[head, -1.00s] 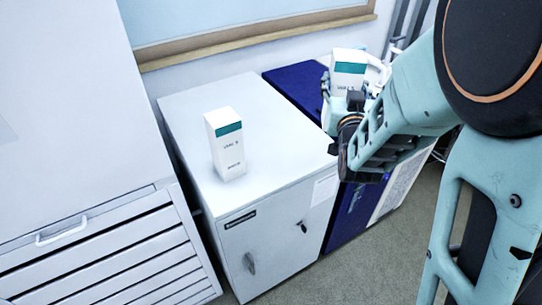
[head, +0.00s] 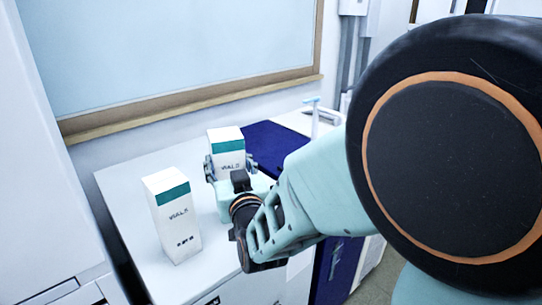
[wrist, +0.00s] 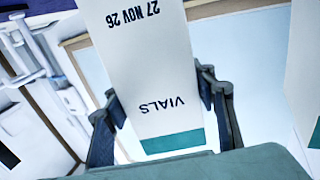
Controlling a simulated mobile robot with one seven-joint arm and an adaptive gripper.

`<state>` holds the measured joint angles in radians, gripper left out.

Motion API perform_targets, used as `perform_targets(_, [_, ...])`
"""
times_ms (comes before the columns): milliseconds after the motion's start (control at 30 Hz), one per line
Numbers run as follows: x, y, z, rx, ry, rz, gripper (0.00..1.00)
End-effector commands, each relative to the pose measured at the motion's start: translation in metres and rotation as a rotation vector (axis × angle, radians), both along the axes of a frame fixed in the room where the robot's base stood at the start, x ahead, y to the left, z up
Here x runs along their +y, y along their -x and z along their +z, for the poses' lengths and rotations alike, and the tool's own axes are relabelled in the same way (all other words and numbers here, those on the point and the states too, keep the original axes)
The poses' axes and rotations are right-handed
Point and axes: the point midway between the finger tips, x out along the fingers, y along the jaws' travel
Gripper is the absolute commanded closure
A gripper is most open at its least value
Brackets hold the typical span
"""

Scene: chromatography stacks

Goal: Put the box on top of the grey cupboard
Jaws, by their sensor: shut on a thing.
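My gripper (head: 226,167) is shut on a white box (head: 226,143) with a teal band, held upright. In the wrist view this box (wrist: 150,70) shows "VIALS" and a date, with the fingers on both sides. The grey cupboard (head: 123,188) has a pale flat top. The held box appears over its back right part, near the blue cupboard; I cannot tell whether its base touches the top, as my gripper hides it. A second similar white box (head: 175,222) stands upright on the grey cupboard, left of and nearer than the held one.
A blue-topped cupboard (head: 278,147) adjoins on the right. A wall with a wooden-framed panel (head: 190,98) rises behind. A tall white cabinet (head: 40,170) stands at the left. The second box also shows at the wrist view's right edge (wrist: 304,75). The cupboard's back left top is clear.

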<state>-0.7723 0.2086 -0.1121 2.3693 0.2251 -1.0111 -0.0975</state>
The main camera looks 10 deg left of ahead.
Motion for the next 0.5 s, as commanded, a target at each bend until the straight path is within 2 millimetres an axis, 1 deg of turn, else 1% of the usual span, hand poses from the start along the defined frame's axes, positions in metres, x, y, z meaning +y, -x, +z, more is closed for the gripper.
perform_targets(167, [0.000,0.000,-0.013,-0.002,-0.001,0.000,0.79])
perform_targets(333, [0.000,0.000,-0.037,0.001,0.000,0.000,0.79])
perform_targets(400, [0.000,0.000,-0.042,-0.001,-0.002,0.000,0.79])
perform_targets(500, [0.000,0.000,-0.041,-0.003,-0.003,0.000,0.79])
